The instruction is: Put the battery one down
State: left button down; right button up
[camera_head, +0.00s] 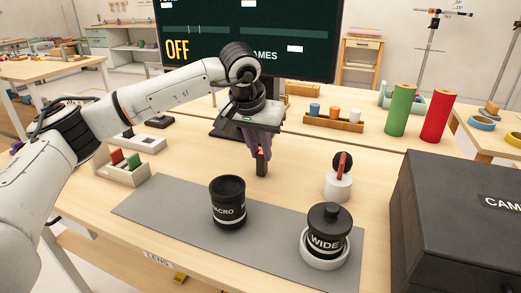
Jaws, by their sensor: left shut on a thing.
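My left gripper (260,147) reaches in from the left and points down over the middle of the table. It is shut on a small dark block with a red mark (261,164), which I take to be battery one; I can read no label on it. The fingers hide its upper part. The block is upright, and I cannot tell whether its lower end touches the table. My right gripper is not in view.
A grey mat (163,207) carries a MACRO lens (228,205) and a WIDE lens (329,230). A white holder (122,173) with red and green pieces is left. Table behind the mat is partly clear.

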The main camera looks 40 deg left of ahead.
pick_arm(q)
jog(key=shift+f, duration=0.15)
jog(key=c, duration=1.7)
grip_release()
jog(key=shift+o, duration=0.2)
jog(key=shift+r, duration=0.25)
jog(key=p+v, duration=0.1)
jog(key=v, duration=1.1)
jog(key=shift+p, duration=0.3)
